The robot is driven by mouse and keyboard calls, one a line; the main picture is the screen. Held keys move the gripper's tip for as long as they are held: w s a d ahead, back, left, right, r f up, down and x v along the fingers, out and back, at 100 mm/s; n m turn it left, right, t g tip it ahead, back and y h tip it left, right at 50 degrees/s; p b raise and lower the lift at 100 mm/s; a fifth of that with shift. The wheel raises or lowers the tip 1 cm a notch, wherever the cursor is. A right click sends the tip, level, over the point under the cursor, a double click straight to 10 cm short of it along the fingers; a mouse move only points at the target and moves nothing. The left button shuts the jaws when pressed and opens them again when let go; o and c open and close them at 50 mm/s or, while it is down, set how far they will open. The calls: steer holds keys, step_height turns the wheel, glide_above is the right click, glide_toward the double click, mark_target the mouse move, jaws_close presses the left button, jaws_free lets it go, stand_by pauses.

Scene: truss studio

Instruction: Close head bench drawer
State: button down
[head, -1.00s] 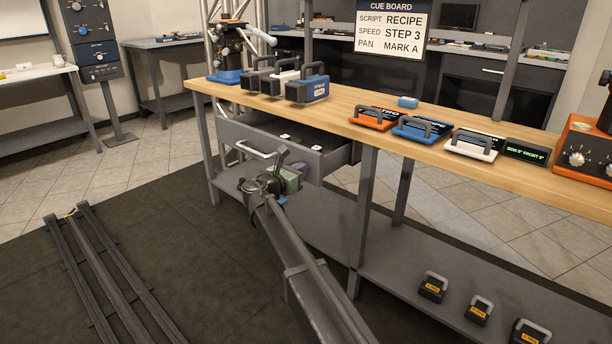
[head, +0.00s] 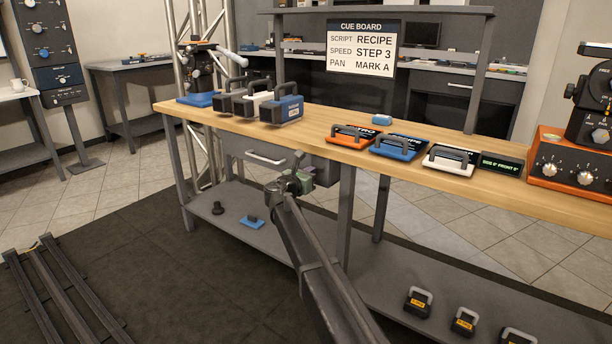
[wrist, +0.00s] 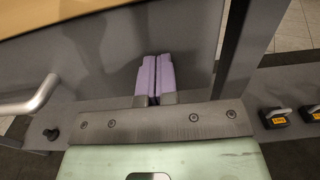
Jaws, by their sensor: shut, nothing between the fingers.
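The grey bench drawer (head: 235,147) is under the left part of the wooden-topped bench. Its front sits about flush with the bench frame and no interior shows. Its light bar handle (head: 266,159) is left of my gripper, and it also shows at the left of the wrist view (wrist: 30,100). My gripper (head: 312,176) is at the right end of the drawer front. In the wrist view its two purple fingers (wrist: 154,78) are together, empty, and point at the grey front panel (wrist: 100,60). I cannot tell if the tips touch it.
A bench leg (head: 345,205) stands just right of my gripper. The lower shelf (head: 225,225) carries small items and handled weights. Dark floor in front is mostly clear.

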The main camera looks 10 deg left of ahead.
steer(key=shift+w+d+r, duration=0.1)
steer(key=shift+w, duration=0.25)
steer(key=v, duration=1.5)
steer(key=s+d+f+m+g+y, duration=0.1)
steer(key=s+d+f+m+g, duration=0.6)
steer(key=d+m, duration=0.3)
steer(key=s+d+f+m+g+y, duration=0.1)
steer(key=s+d+f+m+g, duration=0.4)
steer(key=s+d+m, duration=0.45)
steer(key=s+d+f+m+g+y+p, duration=0.1)
steer(key=s+d+f+m+g+y, duration=0.15)
steer(key=s+d+m, duration=0.5)
steer(key=s+d+f+m+g+y+p, duration=0.1)
steer(key=s+d+m+g+y, duration=0.2)
steer(key=s+d, duration=0.7)
steer(key=d+r+p, duration=0.1)
steer(key=r+p, duration=1.7)
steer(key=w+d+r+m+t+p, duration=0.1)
steer(key=d+r+p, duration=0.1)
steer(key=r+p, duration=1.7)
steer(key=shift+w+r, duration=0.25)
steer(key=shift+r, duration=0.05)
